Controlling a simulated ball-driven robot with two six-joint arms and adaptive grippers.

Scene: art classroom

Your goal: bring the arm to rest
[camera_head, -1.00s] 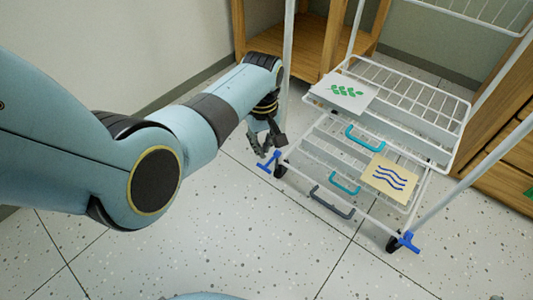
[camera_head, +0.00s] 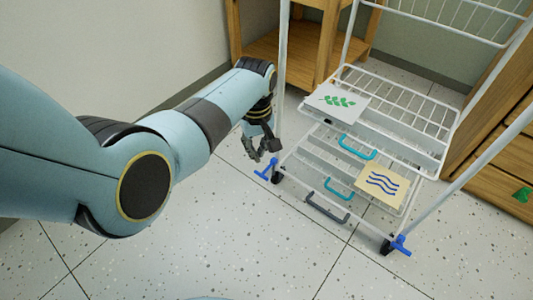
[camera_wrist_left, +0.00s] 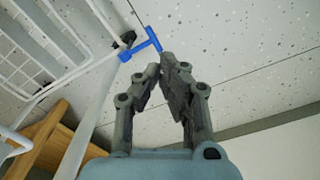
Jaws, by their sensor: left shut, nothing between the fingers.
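My left arm comes in from the left in the head view. Its gripper (camera_head: 262,150) hangs beside the left front post of the white wire rack, above the floor. In the left wrist view the gripper (camera_wrist_left: 160,68) has its fingertips together with nothing between them. The blue caster lever (camera_wrist_left: 142,46) shows just beyond the fingertips in that view, and I cannot tell whether they touch. My right gripper is not in view.
The white wire rack (camera_head: 425,150) has wheels and teal drawer handles (camera_head: 357,148). A leaf card (camera_head: 337,102) and a wave card (camera_head: 382,184) lie on its tiers. Wooden furniture stands behind (camera_head: 300,50) and at right (camera_head: 490,165). The speckled floor (camera_head: 240,240) in front is clear.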

